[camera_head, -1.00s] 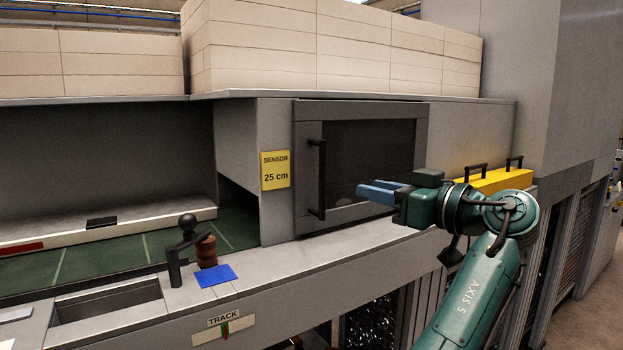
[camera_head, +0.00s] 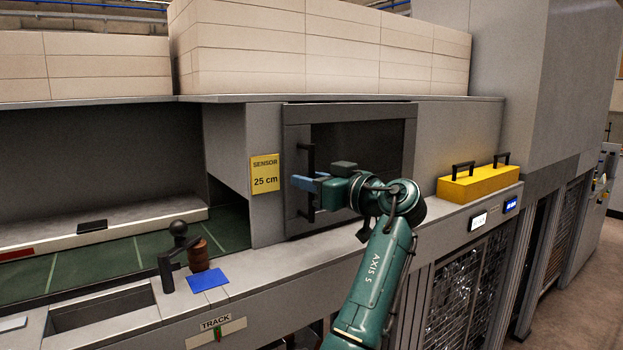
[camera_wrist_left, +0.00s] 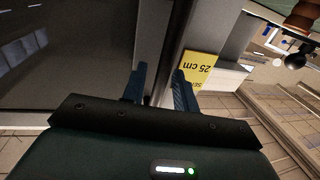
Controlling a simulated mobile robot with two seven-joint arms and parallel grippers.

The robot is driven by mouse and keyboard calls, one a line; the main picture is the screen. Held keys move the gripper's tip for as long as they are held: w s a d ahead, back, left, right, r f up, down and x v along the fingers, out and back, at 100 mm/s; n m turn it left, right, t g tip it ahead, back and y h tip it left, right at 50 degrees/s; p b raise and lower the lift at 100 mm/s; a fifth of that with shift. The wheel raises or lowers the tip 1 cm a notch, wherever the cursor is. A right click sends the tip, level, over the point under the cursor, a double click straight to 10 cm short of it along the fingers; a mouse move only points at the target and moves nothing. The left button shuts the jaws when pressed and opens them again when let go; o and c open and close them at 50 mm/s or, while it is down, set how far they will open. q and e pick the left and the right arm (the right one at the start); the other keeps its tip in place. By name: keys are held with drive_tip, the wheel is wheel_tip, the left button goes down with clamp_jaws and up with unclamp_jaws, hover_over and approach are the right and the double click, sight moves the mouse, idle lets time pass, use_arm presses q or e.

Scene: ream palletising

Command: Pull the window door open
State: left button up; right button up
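The window door (camera_head: 349,112) is a grey framed panel with a dark pane, and it looks closed in the machine front. Its black vertical bar handle (camera_head: 310,212) is on the left side of the frame. My left gripper (camera_head: 304,183) is at the middle of the handle, its blue fingers covering part of the bar. In the left wrist view the two fingers (camera_wrist_left: 161,90) are apart, beside the door frame edge (camera_wrist_left: 159,45). My right gripper is out of view.
A yellow sensor sign (camera_head: 265,174) is just left of the door. A yellow box with black handles (camera_head: 479,184) is on the ledge to the right. A black lever (camera_head: 171,262), a brown knob (camera_head: 199,256) and a blue pad (camera_head: 208,278) are at the left front.

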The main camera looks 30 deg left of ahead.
use_arm(q)
clamp_jaws()
idle(0.7)
